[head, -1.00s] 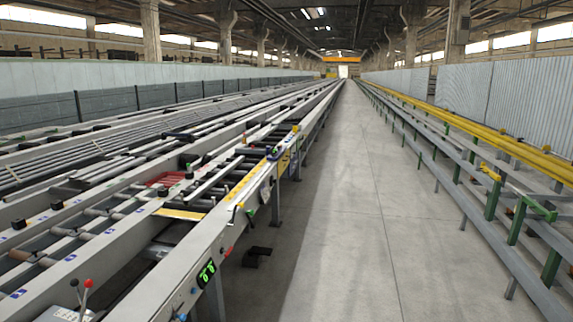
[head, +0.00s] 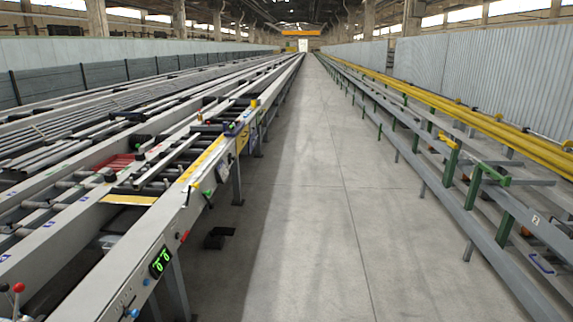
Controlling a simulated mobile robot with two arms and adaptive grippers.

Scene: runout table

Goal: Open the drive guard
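The runout table (head: 140,258) runs from the lower left into the distance, with a light grey side beam, rollers and rails. I cannot tell for certain which part is the drive guard. A yellow plate (head: 129,199) lies across the table, and a yellow strip (head: 203,158) runs along the beam beyond it. Neither of my grippers is in view.
A clear concrete aisle (head: 310,220) runs between the table and a rack (head: 440,180) with yellow rails and green posts on the right. A dark object (head: 218,237) sits on the floor beside the table's legs. Corrugated panels (head: 490,90) stand behind the rack.

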